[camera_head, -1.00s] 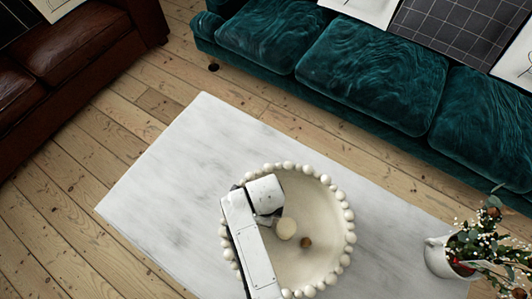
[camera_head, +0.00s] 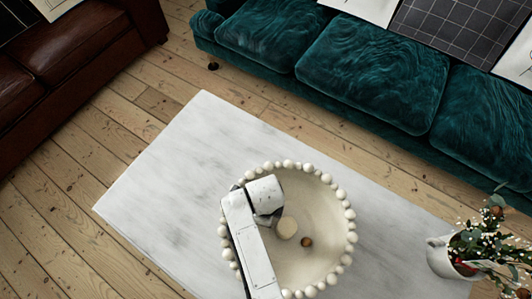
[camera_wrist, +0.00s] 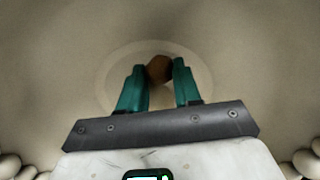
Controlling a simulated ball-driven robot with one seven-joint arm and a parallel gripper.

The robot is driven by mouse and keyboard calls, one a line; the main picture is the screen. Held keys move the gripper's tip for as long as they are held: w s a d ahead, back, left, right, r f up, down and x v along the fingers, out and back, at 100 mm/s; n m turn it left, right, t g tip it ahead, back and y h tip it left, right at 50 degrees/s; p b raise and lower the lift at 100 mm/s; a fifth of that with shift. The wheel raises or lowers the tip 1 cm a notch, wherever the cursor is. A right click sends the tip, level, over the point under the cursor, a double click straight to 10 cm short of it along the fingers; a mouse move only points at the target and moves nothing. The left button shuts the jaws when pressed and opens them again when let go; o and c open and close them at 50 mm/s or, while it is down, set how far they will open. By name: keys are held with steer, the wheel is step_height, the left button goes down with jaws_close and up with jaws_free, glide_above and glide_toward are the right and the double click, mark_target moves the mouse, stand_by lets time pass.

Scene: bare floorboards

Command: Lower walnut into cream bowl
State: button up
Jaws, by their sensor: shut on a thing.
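The walnut (camera_wrist: 158,68) is a small brown ball between the teal fingertips of my gripper (camera_wrist: 159,72) in the wrist view. My gripper is shut on it, with a finger on each side. The cream bowl (camera_head: 346,211) is wide and round, with a beaded rim, and stands on the white table. In the head view a brown ball, the walnut (camera_head: 306,242), shows over the bowl's inside, right of my arm's end. My fingers are not clear there. The wrist view shows the bowl's pale floor (camera_wrist: 240,60) behind the walnut. Whether the walnut touches the floor I cannot tell.
The white marble-like table (camera_head: 170,175) is clear to the left of the bowl. A white pot (camera_head: 438,257) with flowers stands to the right. A teal sofa (camera_head: 360,80) and a brown leather sofa (camera_head: 70,65) stand beyond bare floorboards. My arm covers the bowl's left part.

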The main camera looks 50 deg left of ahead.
steer(key=shift+f+b, duration=0.8)
steer(key=shift+f, duration=0.25)
stand_by(0.4)
steer(key=o, duration=1.1)
steer(key=shift+r, duration=0.1)
step_height(320, 180, up, 11)
steer(key=p, duration=0.2)
steer(key=shift+p, duration=0.3)
